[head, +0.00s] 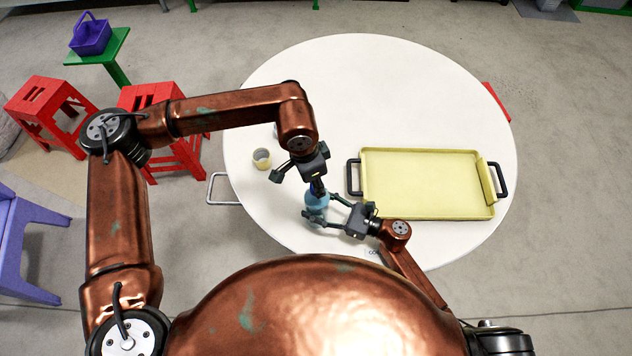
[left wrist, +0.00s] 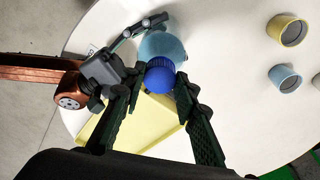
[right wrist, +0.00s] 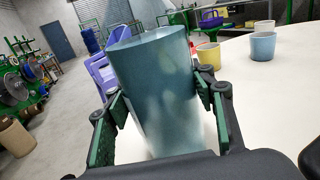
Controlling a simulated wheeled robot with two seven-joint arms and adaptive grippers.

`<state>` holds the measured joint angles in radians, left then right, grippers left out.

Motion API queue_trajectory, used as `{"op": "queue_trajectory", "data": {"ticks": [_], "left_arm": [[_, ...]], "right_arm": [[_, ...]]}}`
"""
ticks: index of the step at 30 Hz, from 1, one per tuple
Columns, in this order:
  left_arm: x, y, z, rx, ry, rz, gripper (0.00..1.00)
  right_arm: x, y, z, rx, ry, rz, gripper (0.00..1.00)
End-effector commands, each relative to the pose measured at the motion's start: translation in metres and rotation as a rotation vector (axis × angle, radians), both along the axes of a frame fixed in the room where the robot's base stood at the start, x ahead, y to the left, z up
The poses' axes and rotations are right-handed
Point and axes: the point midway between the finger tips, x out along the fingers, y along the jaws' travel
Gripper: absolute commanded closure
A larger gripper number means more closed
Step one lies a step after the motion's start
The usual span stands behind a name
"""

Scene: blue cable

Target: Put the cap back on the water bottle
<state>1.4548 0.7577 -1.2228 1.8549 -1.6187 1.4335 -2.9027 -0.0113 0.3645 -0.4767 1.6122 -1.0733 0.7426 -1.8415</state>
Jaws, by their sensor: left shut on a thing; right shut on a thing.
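The water bottle (head: 312,214), a translucent blue-teal cylinder, is at the front of the round white table. My right gripper (head: 327,209) is shut around its body; in the right wrist view the bottle (right wrist: 157,90) stands between the two fingers, slightly tilted. The blue cap (left wrist: 160,77) is between the fingertips of my left gripper (left wrist: 158,82), which is shut on it. In the left wrist view the cap overlaps the bottle (left wrist: 160,45); I cannot tell whether they touch. In the head view, my left gripper (head: 317,187) is directly over the bottle and mostly hides the cap.
A yellow tray (head: 420,185) with black handles lies right of the bottle. A yellow cup (head: 262,158) stands to the left, and a light blue cup (left wrist: 285,77) is near it. The far part of the table (head: 370,85) is clear. Red stools (head: 50,108) stand on the floor left.

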Motion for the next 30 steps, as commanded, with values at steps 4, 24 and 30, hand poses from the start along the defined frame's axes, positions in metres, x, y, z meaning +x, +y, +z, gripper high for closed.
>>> {"op": "queue_trajectory", "data": {"ticks": [4,24,30], "left_arm": [[0.0001,0.0004,0.0004,0.0,0.0,-0.028,0.82],[0.0001,0.0002,0.0001,0.0,-0.001,-0.026,0.55],[0.0007,-0.0001,0.0092,0.0,-0.002,-0.025,0.55]], "right_arm": [[0.0003,-0.0004,-0.0002,0.0,0.001,-0.001,1.0],[0.0002,-0.0004,-0.0003,0.0,0.001,-0.001,1.0],[0.0001,-0.0003,-0.0002,-0.001,0.001,-0.001,1.0]]}}
